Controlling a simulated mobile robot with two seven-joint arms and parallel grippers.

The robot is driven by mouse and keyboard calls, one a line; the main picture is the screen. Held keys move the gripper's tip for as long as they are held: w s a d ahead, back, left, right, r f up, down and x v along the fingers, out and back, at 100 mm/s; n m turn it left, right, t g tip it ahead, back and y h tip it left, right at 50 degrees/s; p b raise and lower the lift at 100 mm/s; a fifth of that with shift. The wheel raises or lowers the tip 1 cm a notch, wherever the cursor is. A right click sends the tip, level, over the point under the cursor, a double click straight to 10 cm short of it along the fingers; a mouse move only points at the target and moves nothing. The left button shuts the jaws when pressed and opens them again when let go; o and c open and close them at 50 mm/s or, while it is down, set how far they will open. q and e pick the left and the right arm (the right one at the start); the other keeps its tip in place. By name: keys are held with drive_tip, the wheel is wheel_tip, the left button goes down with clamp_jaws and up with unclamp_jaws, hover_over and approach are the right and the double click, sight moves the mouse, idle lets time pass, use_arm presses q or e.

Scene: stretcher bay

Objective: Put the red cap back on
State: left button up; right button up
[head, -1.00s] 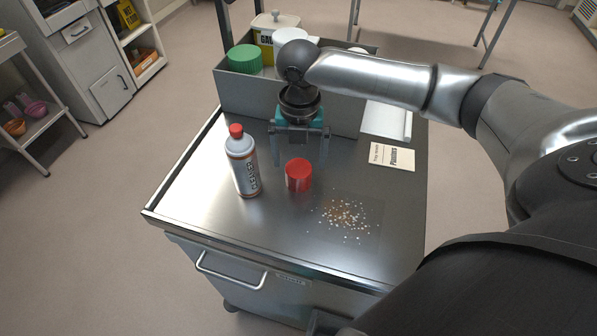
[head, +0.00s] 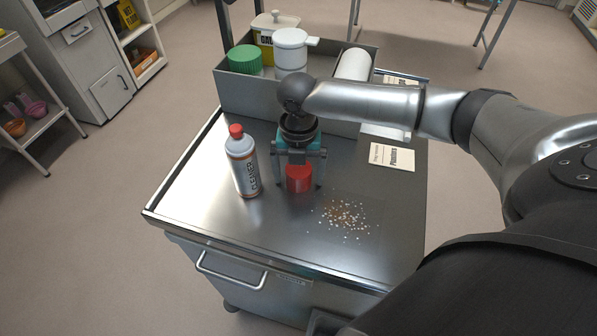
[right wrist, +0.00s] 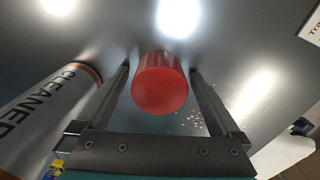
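The red cap (head: 299,181), a short red cylinder, stands on the steel cart top (head: 205,215). It also shows in the right wrist view (right wrist: 160,82). A grey bottle (head: 243,168) marked CLEANER stands upright to its left, with a small red piece on its own top. The bottle's side shows at the left of the right wrist view (right wrist: 45,112). My right gripper (head: 302,184) points down over the cap, one finger on each side. In the right wrist view, gaps show between the fingers and the cap. My left gripper is not in view.
A grey bin (head: 235,96) at the back of the cart holds a green-lidded jar (head: 245,60), a white container (head: 291,48) and a white roll (head: 353,65). A small card (head: 392,157) lies at right. Crumbs (head: 345,217) lie in front; the front left is clear.

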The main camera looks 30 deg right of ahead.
sight(299, 169)
drive_tip(key=c, duration=1.3)
drive_tip(key=shift+r, duration=0.1)
wheel_tip(299, 169, up, 20)
drive_tip(key=p, duration=0.1)
idle(0.3)
